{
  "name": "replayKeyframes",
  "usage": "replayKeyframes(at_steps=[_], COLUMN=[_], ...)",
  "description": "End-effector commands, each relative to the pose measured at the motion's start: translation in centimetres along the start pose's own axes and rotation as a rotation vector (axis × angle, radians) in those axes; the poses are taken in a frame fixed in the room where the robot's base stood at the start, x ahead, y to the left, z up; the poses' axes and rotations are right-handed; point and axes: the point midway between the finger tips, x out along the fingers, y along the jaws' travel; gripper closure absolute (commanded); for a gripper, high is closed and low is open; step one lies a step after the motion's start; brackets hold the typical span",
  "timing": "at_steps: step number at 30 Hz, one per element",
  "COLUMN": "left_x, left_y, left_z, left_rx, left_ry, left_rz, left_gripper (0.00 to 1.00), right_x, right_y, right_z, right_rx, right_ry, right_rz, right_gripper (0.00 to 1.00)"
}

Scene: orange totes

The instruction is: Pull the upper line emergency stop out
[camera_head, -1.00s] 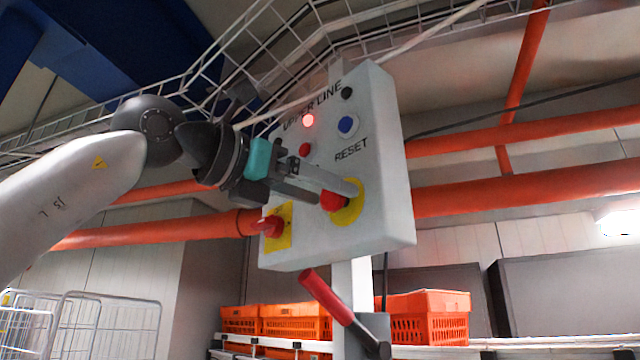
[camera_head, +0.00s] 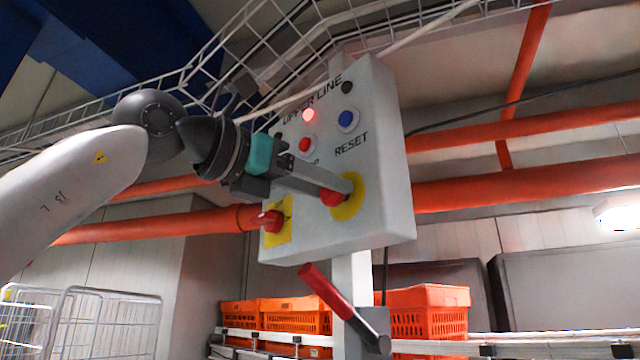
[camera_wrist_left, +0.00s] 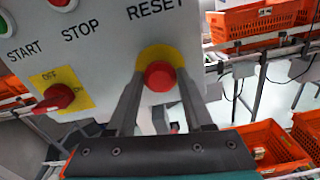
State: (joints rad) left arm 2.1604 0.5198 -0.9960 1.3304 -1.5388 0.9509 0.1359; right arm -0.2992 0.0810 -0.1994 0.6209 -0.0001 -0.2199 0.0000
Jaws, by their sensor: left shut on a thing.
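The upper line control box (camera_head: 385,150) is a light grey panel on a post. The emergency stop is a red mushroom button (camera_head: 333,196) on a yellow round plate (camera_head: 351,203), low on the panel's right side. It also shows in the wrist view (camera_wrist_left: 159,76). My left gripper (camera_head: 340,190) reaches in from the left and is shut on the button. In the wrist view one finger stands on each side of the red button (camera_wrist_left: 160,88). The fingers partly cover the button in the head view. My right gripper is not in view.
The panel also has a red rotary switch (camera_head: 268,220) on a yellow plate, a blue reset button (camera_head: 348,120), a lit red lamp (camera_head: 309,115) and a red button (camera_head: 305,145). A red-handled lever (camera_head: 326,290) sits below. Orange totes (camera_head: 428,311) stand behind.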

Motion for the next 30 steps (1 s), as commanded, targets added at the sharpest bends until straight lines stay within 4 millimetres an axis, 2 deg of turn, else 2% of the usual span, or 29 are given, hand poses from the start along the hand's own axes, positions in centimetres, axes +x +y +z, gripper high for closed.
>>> replayKeyframes(at_steps=[14, 20, 27, 28, 30], left_x=[-0.1, -1.4, -1.5, -1.5, -1.5], left_y=[0.1, 0.0, 0.0, 0.0, 0.0], left_z=[0.1, 0.0, 0.1, 0.1, 0.1], left_rx=[0.0, 0.001, 0.001, 0.001, 0.001], left_ry=[-0.002, -0.003, 0.0, 0.0, -0.001], left_rz=[0.001, 0.002, 0.001, 0.001, 0.001], left_gripper=[1.0, 1.0, 1.0, 0.45, 0.38], right_x=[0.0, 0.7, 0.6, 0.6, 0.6], right_y=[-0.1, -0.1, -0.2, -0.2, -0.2], right_z=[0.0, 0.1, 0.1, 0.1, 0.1], right_rx=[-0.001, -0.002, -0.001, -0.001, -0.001], right_ry=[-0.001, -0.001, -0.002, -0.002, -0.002], right_rz=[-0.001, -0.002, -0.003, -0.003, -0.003], right_gripper=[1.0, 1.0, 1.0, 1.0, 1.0])
